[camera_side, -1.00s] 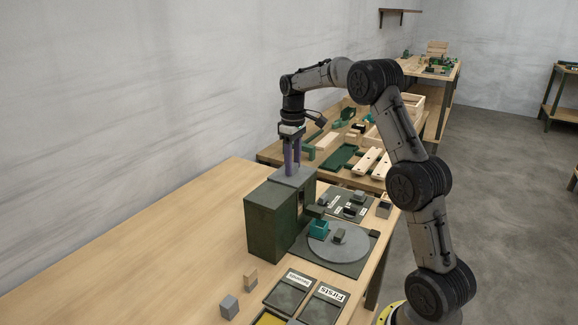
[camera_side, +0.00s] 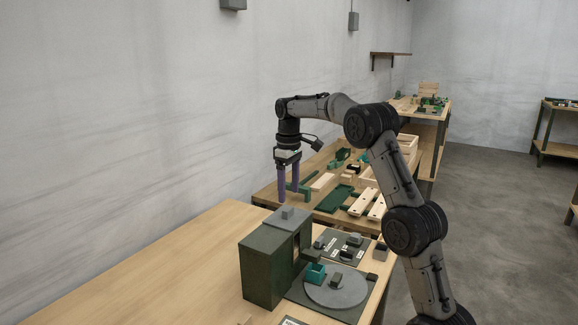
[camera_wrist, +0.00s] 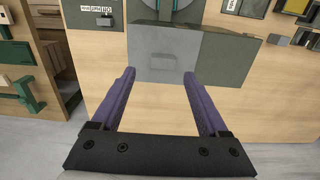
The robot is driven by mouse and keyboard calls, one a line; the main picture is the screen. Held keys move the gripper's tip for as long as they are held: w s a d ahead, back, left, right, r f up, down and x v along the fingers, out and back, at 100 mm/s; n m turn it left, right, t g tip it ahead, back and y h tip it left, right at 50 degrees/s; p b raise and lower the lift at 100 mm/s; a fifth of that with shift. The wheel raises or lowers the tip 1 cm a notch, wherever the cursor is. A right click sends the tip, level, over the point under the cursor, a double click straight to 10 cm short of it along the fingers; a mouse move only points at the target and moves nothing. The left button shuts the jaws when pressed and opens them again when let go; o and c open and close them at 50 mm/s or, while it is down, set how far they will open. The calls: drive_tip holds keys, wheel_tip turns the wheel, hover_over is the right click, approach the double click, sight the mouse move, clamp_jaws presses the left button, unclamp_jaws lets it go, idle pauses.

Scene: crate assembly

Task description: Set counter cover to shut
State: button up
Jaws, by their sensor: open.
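The counter is a dark green box (camera_side: 268,272) on the wooden table.
A round grey turntable (camera_side: 336,291) and a small teal cup (camera_side: 315,272) stand right of the box. A dark panel (camera_side: 342,248) with small blocks lies behind the turntable. A second bench (camera_side: 265,192) with parts is beyond. The table left of the box is clear.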

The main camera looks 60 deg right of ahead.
sight(288, 208)
wheel_tip(288, 208, up, 8)
drive_tip(key=shift+r, duration=0.2)
idle(0.5)
drive_tip(key=s+a+r+n+t, duration=0.1)
drive_tip(key=s+a+r+n, duration=0.15)
drive_tip(key=a+r, duration=0.6)
drive_tip(key=s+a+r+t, duration=0.2)
drive_tip(key=s+a, duration=0.9)
drive_tip(key=s+a+f+t, duration=0.2)
drive_tip(key=s+a+f, duration=0.3)
drive_tip(key=s+f, duration=0.4)
drive_tip(key=s+a+f+m, duration=0.1)
drive_tip(key=s+f, duration=0.3)
drive_tip(key=f, duration=0.5)
drive_tip(key=shift+s+f+m+t, duration=0.2)
drive_tip(key=shift+s+m+t, duration=0.1)
drive_tip(key=shift+m, duration=0.45)
